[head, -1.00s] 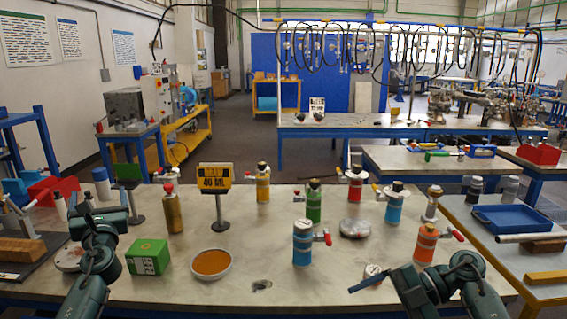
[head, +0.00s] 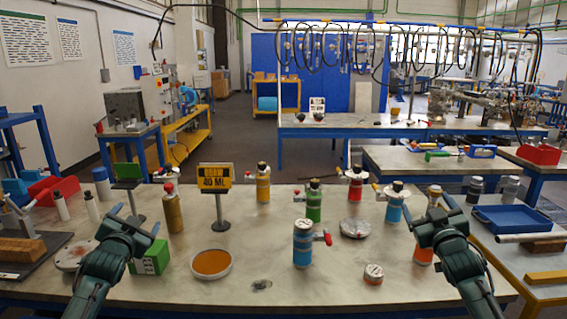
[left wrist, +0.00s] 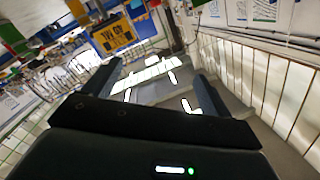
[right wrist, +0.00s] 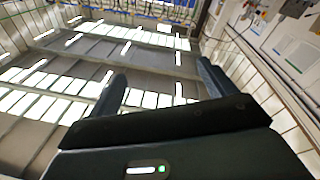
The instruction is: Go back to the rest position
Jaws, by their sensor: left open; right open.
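My left gripper (head: 135,220) is open and empty, raised above the left part of the table (head: 330,285), over the green box (head: 152,258) in the head view. Its two spread fingers also show in the left wrist view (left wrist: 165,88), with nothing between them. My right gripper (head: 430,214) is open and empty above the right part of the table, partly hiding an orange vessel (head: 423,252). Its spread fingers also show in the right wrist view (right wrist: 160,88), with nothing between them.
A blue vessel (head: 302,244), a green vessel (head: 314,205) and several others stand on the table. A dish of orange material (head: 211,264) and a yellow-black sign (head: 214,178) are left of middle. A small white-and-red item (head: 373,274) stands at front right. The front middle is mostly clear.

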